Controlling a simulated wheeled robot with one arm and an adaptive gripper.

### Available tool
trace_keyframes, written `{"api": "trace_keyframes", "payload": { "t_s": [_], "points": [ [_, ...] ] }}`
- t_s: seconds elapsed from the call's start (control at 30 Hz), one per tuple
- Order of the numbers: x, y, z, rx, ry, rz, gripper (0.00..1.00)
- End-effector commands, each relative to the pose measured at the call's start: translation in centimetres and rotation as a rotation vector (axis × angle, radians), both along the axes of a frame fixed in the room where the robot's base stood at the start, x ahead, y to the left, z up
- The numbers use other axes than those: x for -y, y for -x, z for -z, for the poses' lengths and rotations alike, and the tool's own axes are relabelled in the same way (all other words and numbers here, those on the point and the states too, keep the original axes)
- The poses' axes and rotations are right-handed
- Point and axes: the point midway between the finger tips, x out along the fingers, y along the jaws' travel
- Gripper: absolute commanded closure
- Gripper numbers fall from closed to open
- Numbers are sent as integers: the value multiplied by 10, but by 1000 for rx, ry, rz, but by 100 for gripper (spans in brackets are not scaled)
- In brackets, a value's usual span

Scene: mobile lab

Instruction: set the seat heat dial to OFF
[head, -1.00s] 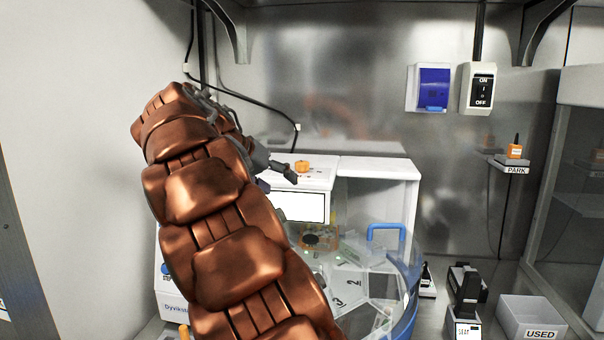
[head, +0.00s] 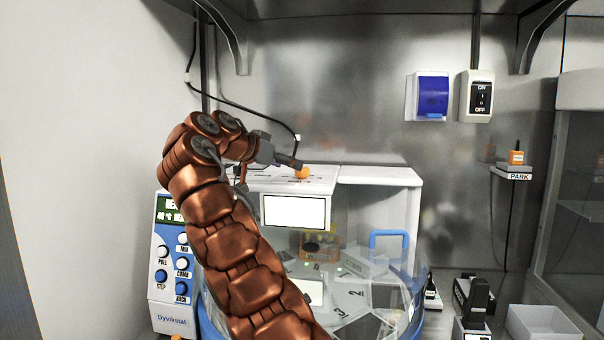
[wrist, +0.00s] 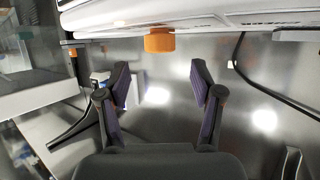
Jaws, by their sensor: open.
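An orange knob (head: 302,172) sits on the top of the white machine (head: 380,174). It looks like the seat heat dial, but its label and setting are too small to read. My gripper (head: 293,161) is just above and left of the knob in the head view. In the wrist view my gripper (wrist: 160,75) is open, with nothing between its fingers. The orange knob (wrist: 159,40) shows there beyond the fingertips, in line with the gap and apart from them.
A clear round-rimmed bowl with a blue edge (head: 417,290) is in front. An ON/OFF switch (head: 478,95) and a blue-covered box (head: 430,96) are on the back wall. A black cable runs behind my gripper.

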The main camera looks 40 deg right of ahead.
Motion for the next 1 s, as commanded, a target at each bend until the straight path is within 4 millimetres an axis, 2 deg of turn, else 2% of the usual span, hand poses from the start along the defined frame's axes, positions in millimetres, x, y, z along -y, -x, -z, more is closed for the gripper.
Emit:
{"api": "trace_keyframes", "payload": {
  "t_s": [0.3,0.5,0.87,1.0],
  "points": [
    [42,-2,19,-2,-3,1,34],
    [60,-4,25,-1,-1,0,34],
    [65,-4,27,-2,-1,-1,34],
    [65,-4,27,-2,-1,-1,47]
  ]
}}
